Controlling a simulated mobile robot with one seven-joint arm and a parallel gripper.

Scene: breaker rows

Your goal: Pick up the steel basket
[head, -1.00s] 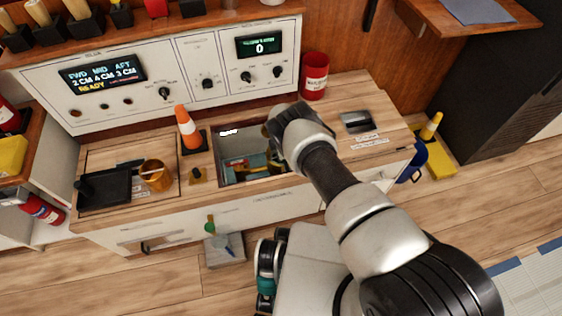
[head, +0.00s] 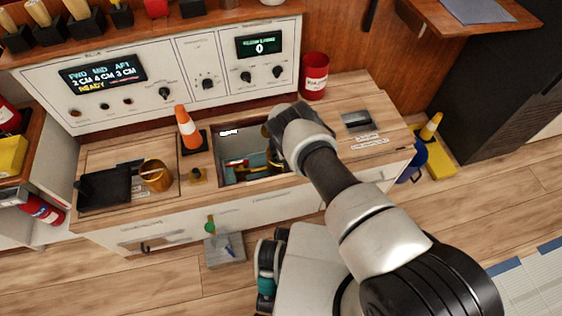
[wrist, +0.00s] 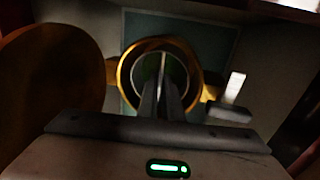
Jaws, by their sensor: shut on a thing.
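In the wrist view, my gripper (wrist: 162,108) points down with its fingers close together. They are shut on a thin upright piece, apparently the handle of the steel basket (wrist: 163,63). The basket sits inside a round brass ring (wrist: 127,75). The basket's round inside looks dark and grey-green, and the fingers hide its near part. In the head view, my gripper reaches into a square opening (head: 226,143) in the wooden counter. My wrist hides the basket and the fingertips there.
Brass piping (head: 246,172) shows inside the opening. A large brown round shape (wrist: 50,75) stands close left of the fingers in the wrist view.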

